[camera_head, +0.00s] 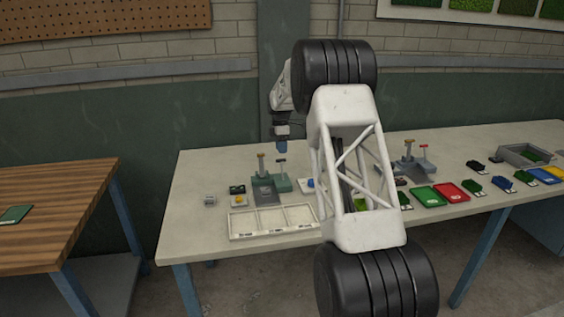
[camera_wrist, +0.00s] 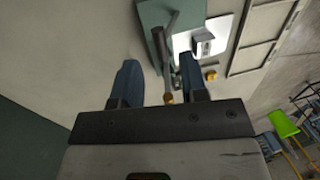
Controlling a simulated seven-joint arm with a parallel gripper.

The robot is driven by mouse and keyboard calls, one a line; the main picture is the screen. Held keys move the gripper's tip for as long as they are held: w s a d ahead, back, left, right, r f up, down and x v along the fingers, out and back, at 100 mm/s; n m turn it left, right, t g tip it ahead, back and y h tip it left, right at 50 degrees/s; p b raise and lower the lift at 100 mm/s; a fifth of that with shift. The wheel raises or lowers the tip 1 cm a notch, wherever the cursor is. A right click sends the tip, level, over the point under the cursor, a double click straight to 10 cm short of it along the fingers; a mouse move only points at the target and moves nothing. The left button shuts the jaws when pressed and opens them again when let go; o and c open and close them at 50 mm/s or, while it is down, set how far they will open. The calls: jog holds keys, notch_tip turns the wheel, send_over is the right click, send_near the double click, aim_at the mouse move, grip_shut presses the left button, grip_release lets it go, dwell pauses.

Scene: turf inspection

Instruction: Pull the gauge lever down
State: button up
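My gripper (camera_head: 282,149) hangs just above the gauge, near the dark handle. In the wrist view the gripper (camera_wrist: 157,68) is open with blue fingers spread. A grey post with a brass-coloured knob (camera_wrist: 168,98) shows between the fingers, nearer the right one; contact cannot be told. The teal base (camera_wrist: 152,18) lies beyond the fingertips. I cannot tell which post is the lever.
A white sectioned tray (camera_head: 233,225) lies in front of the gauge. A similar device with a red handle (camera_head: 423,147) stands to the right. My arm hides the table's middle. A wooden table (camera_head: 60,200) stands left.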

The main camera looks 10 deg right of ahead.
aim_at(282, 160)
jog(key=shift+s+f, duration=0.2)
jog(key=shift+f, duration=0.8)
jog(key=shift+s+f, duration=0.2)
jog(key=shift+f, duration=0.75)
jog(key=shift+s+f, duration=0.2)
jog(key=shift+f, duration=0.8)
grip_shut()
